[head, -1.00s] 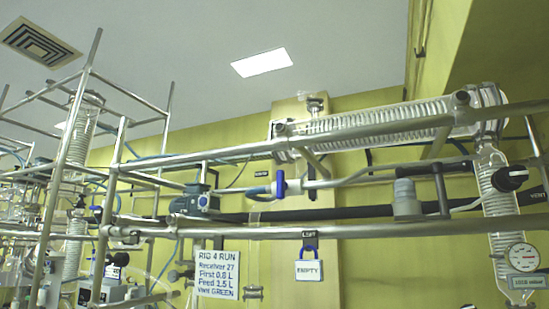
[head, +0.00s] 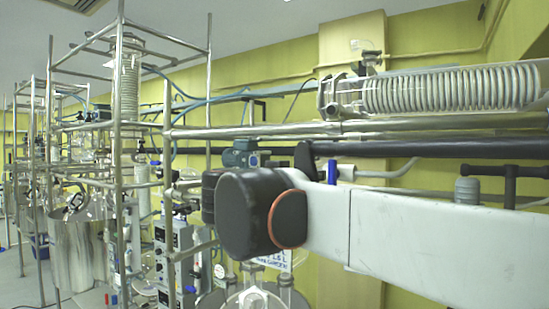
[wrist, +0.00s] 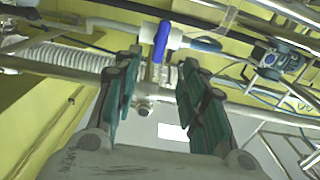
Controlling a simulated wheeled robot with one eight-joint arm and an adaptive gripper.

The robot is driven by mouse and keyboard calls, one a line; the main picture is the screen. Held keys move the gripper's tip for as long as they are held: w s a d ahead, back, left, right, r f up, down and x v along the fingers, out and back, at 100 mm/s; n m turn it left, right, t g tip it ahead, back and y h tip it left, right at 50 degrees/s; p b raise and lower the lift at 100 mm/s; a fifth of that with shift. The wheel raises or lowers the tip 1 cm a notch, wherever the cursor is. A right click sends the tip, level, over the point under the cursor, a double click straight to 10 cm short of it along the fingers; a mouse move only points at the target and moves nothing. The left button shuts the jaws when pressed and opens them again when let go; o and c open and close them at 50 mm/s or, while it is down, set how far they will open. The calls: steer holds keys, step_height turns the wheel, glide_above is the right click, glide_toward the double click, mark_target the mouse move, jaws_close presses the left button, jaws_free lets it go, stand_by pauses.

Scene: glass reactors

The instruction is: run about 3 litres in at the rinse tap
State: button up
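A tap with a blue lever handle (wrist: 161,42) and a white body shows just beyond my fingertips in the wrist view. My gripper (wrist: 157,70) is open and empty, its two green-padded fingers on either side of the tap's line. I cannot tell whether they touch it. In the head view the blue handle (head: 332,172) stands upright on the rig, just above my white arm. No label in the current frames names it as the rinse tap. My gripper is not seen in the head view.
A coiled glass condenser (head: 450,88) lies along the upper rail. Steel rails and a dark pipe (head: 420,149) run close around the tap. The rig sign (head: 277,260) is mostly hidden by my arm. Glassware and a steel vessel (head: 75,255) stand at left.

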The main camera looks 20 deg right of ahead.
mark_target(333, 174)
steer(key=p+x, duration=0.3)
steer(key=x, duration=1.1)
steer(key=shift+r, duration=0.55)
steer(key=shift+w+a, duration=0.1)
jaws_close()
